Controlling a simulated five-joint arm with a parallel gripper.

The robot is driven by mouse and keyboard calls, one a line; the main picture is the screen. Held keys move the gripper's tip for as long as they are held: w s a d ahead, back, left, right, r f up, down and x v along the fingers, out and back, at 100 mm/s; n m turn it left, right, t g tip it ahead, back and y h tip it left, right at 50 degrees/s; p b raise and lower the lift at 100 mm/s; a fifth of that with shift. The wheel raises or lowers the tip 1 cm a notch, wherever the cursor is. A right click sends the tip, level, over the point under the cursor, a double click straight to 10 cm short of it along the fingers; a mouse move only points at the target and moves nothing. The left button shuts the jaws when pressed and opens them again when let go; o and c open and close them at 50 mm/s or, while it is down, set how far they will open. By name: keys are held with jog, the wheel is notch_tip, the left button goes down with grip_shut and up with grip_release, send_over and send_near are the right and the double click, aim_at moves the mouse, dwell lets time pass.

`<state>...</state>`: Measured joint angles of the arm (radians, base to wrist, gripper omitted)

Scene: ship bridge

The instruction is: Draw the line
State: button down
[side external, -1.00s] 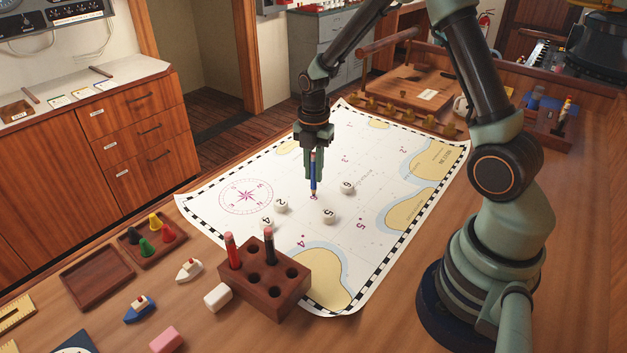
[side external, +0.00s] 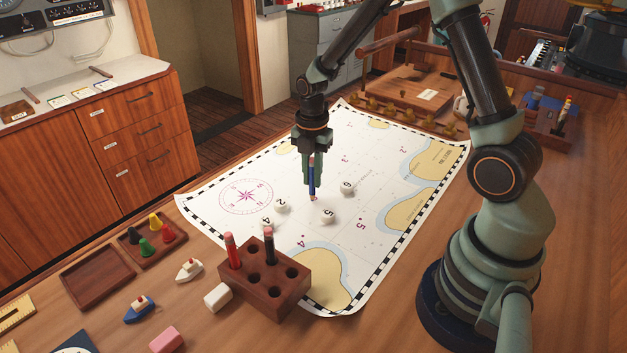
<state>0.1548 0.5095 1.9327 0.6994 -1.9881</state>
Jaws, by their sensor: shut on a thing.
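My gripper (side external: 312,163) is shut on a blue pencil (side external: 311,180). The pencil is upright, point down, with its tip at or just above the sea chart (side external: 330,260); I cannot tell if it touches. The chart lies on the desk and has a compass rose, tan land shapes and small red marks with numbers. White numbered round pieces lie on it around the tip: one marked 2 (side external: 282,205), one marked 4 (side external: 267,222), one marked 5 (side external: 327,216) and one marked 6 (side external: 347,188). I see no clear drawn pencil line.
A wooden pencil block (side external: 290,292) with red and black pencils stands at the chart's near edge. A white eraser-like block (side external: 217,297), toy boats (side external: 189,269), a tray of coloured pegs (side external: 158,251) and an empty tray (side external: 97,277) lie to the left. A wooden rack (side external: 410,90) stands behind.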

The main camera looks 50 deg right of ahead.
jog(key=shift+s+a, duration=0.2)
jog(key=shift+a, duration=0.1)
jog(key=shift+s+a, duration=0.2)
jog(key=shift+a, duration=0.15)
dwell(0.5)
jog(key=shift+s+a, duration=0.25)
jog(key=shift+a, duration=0.25)
jog(key=shift+a, duration=0.15)
jog(key=shift+s+a, duration=0.25)
jog(key=shift+a, duration=0.1)
jog(key=shift+a, duration=0.1)
dwell(0.3)
jog(key=shift+s+a, duration=0.3)
jog(key=shift+a, duration=0.1)
jog(key=shift+s+a, duration=0.1)
jog(key=shift+a, duration=0.05)
